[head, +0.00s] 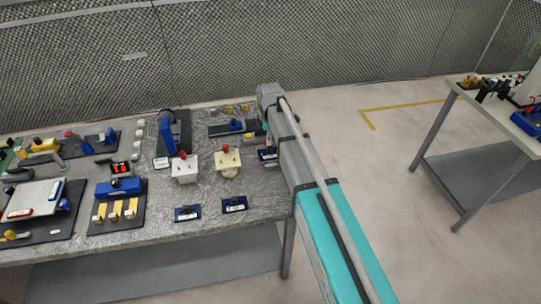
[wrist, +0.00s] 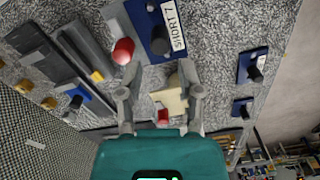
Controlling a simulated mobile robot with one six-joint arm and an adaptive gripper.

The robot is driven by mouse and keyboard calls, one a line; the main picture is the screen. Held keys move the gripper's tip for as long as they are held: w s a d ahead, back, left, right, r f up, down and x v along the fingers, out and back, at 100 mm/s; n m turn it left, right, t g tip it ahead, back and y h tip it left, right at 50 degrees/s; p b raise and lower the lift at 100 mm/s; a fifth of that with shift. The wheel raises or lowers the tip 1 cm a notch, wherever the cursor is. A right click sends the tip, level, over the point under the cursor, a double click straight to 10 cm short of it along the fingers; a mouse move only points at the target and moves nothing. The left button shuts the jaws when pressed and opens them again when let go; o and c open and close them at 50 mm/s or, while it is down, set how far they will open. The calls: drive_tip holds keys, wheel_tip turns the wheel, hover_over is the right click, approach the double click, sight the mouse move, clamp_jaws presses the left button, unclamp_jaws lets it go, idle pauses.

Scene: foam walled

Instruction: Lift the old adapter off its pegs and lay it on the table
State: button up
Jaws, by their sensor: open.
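My gripper (wrist: 159,67) is open, its two grey fingers apart in the wrist view. A cream block with a red knob (wrist: 168,100) shows between and below the fingers. It is not visibly gripped. In the head view the cream block (head: 228,163) is left of my arm. No part is marked as the old adapter, so I cannot tell which it is. A larger blue part labelled SHORT 7 (wrist: 150,25) shows beyond the fingertips. Any pegs are too small to make out.
A whitish block with a red knob (head: 184,168) stands beside the cream one. Two small blue parts (head: 187,213) (head: 234,204) lie near the table's front edge. Dark fixtures (head: 38,222) crowd the left. Bare grey tabletop (head: 262,205) shows at front right. Another table (head: 512,125) stands right.

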sight(270, 151)
drive_tip(key=shift+f, duration=0.15)
wheel_tip(270, 151, down, 5)
drive_tip(key=b, duration=0.5)
drive_tip(key=shift+d, duration=0.1)
idle(0.8)
clamp_jaws()
